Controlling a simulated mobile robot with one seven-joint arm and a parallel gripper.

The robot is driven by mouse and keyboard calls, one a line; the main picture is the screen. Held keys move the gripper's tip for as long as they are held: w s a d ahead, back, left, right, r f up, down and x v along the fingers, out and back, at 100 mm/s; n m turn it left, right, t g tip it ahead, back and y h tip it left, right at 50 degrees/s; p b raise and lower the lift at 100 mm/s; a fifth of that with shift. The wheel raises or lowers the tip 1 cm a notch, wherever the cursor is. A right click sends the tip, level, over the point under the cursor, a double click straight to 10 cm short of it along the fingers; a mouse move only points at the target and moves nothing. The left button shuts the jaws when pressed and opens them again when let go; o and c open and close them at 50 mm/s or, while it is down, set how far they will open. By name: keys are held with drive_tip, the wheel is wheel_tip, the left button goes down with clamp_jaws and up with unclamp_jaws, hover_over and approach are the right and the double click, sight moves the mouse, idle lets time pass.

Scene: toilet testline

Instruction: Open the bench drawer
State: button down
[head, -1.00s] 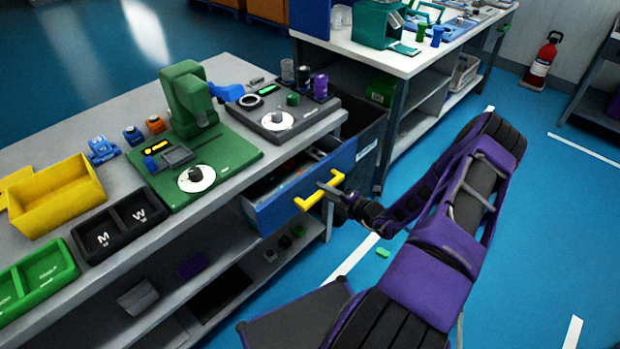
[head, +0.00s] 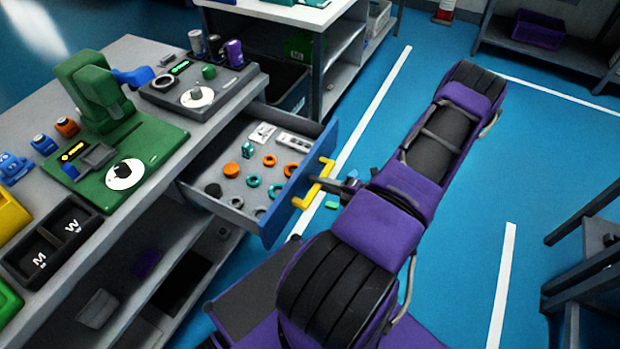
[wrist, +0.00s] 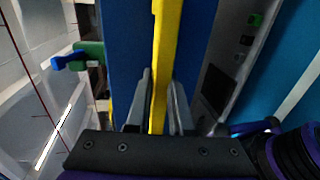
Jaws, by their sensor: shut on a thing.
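The bench drawer (head: 222,205) is pulled well out from under the bench top (head: 165,105). Its blue front (head: 307,183) carries a yellow handle (head: 308,197). Inside lie several orange, teal and dark rings and some white parts. My gripper (head: 331,186) is at the handle in the head view, partly hidden by my purple arm. In the wrist view my gripper (wrist: 159,100) has its two grey fingers on either side of the yellow handle bar (wrist: 166,45), shut on it, with the blue front behind.
A green press (head: 115,130) and a grey device (head: 200,85) stand on the bench above the drawer. A second bench (head: 290,12) stands behind. The floor at right is mostly clear, with a dark stand (head: 590,270) at the edge.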

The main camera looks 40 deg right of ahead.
drive_tip(key=shift+s+d, duration=0.1)
idle(0.3)
drive_tip(key=c, duration=0.8)
unclamp_jaws()
drive_tip(key=shift+s, duration=0.1)
drive_tip(key=v, duration=1.7)
drive_tip(key=shift+s, duration=0.15)
